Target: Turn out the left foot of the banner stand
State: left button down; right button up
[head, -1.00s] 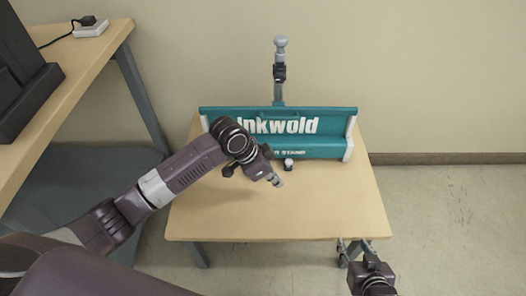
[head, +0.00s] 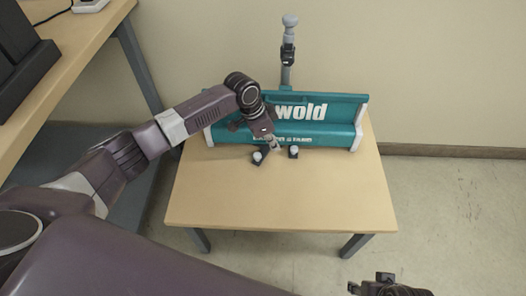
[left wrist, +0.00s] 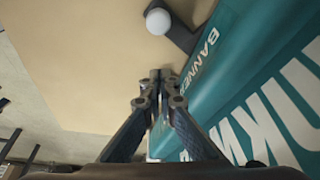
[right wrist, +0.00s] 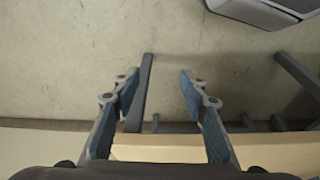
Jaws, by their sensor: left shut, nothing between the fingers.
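The teal banner stand (head: 330,128) lies along the back of the small table, with pale end caps. Its left foot (head: 258,158) is a dark bar with a pale knob, sticking out in front of the base at an angle. The right foot (head: 293,153) has a similar knob and shows just to the right. My left gripper (head: 272,146) is shut and empty, close above the left foot by the base front. In the left wrist view, its closed fingertips (left wrist: 160,76) are apart from a foot's white knob (left wrist: 158,21). My right gripper (right wrist: 158,76) is open and empty.
The front of the small wooden table (head: 290,205) is clear. A grey post (head: 289,55) rises behind the stand. A taller desk (head: 85,50) with dark equipment stands at the left. My right arm is low, beyond the table's front right corner.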

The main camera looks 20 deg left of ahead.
aim_at(262, 159)
pick_arm(q)
jog(key=shift+f, duration=0.7)
jog(key=shift+s+a+f, duration=0.1)
jog(key=shift+s+a, duration=0.25)
jog(key=shift+a, duration=0.2)
jog(key=shift+s+a, duration=0.35)
jog(key=shift+a, duration=0.2)
jog(key=shift+s+a, duration=0.35)
jog(key=shift+a, duration=0.05)
pick_arm(e)
jog(key=shift+v, duration=1.1)
jog(key=shift+w+r, duration=0.1)
jog(key=shift+w, duration=0.1)
